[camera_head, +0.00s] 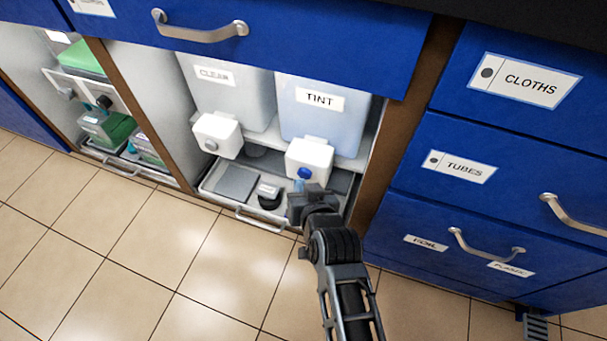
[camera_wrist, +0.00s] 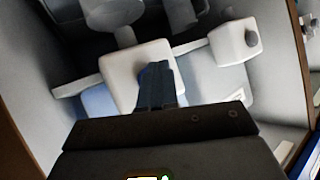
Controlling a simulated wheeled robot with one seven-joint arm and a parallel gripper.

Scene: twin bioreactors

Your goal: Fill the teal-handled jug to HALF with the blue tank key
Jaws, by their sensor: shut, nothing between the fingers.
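The blue tank key (camera_head: 304,172) sits on the front of the white tap block (camera_head: 318,158) under the tank labelled TINT (camera_head: 325,110). My gripper (camera_head: 303,190) is shut and empty, just below and in front of that key. In the wrist view my shut fingers (camera_wrist: 157,75) overlap the white block (camera_wrist: 120,72); I cannot tell whether they touch the key. The tank labelled CLEAR (camera_head: 230,95) stands to the left, its tap block (camera_head: 217,135) bearing a grey key (camera_head: 211,144). I cannot make out a teal-handled jug; my gripper hides part of the space below the tap.
A pulled-out tray (camera_head: 215,207) below the tanks holds a grey plate (camera_head: 236,183) and a dark round item (camera_head: 269,197). A brown cabinet post (camera_head: 368,200) stands close on the right, beside blue drawers (camera_head: 480,150). The tiled floor (camera_head: 150,260) in front is clear.

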